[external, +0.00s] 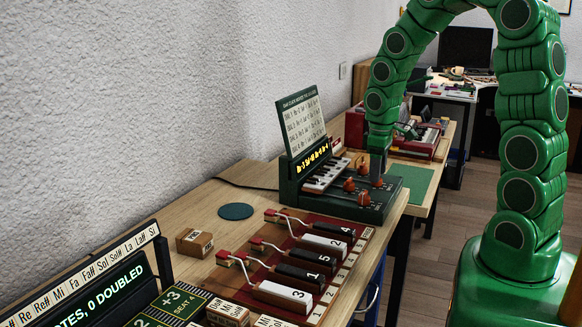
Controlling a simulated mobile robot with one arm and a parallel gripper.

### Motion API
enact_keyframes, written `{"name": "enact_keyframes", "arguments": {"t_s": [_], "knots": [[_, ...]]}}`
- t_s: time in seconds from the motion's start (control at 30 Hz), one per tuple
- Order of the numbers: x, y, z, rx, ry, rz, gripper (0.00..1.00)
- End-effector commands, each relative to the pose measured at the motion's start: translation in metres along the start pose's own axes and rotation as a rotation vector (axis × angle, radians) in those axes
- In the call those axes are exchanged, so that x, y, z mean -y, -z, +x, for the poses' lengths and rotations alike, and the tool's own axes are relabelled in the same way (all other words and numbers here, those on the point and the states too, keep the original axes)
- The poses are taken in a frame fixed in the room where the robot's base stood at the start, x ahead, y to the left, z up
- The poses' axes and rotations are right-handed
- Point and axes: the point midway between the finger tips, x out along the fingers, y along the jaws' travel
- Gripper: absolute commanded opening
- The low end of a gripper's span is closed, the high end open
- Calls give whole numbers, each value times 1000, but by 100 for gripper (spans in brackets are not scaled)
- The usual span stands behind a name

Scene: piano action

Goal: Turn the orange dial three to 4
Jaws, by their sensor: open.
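Several orange dials sit on the dark green console (343,211). One orange dial (349,185) is at the left, one (364,199) is nearer the front edge, and one (363,169) is towards the back. My gripper (377,180) points down over the right part of the console, close to the dials. It is open, and its fingertips look small and partly hidden here. I cannot tell whether it touches a dial. The dial numbers and pointer positions are too small to read.
A card stand (304,120) rises behind the console's small keyboard (325,175). A red-brown board with numbered keys (290,262) lies in front. A dark round pad (235,211) and a wooden block (194,242) are on the table. A green mat (412,180) lies right of the console.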

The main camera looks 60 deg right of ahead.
Motion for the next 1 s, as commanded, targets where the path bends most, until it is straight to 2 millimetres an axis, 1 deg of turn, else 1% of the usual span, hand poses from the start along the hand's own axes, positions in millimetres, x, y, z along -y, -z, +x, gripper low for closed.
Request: {"name": "enact_keyframes", "arguments": {"t_s": [0.1,0.33,0.37,0.7,0.73,0.83,1.0], "knots": [[0,0,7,-1,0,0,61],[0,1,7,-2,-1,0,61],[0,1,7,-2,-1,0,59],[0,1,7,-2,-1,0,7],[0,1,7,-2,-1,0,5],[0,0,7,-2,-2,12,5],[-1,0,7,-1,-3,85,5]]}}
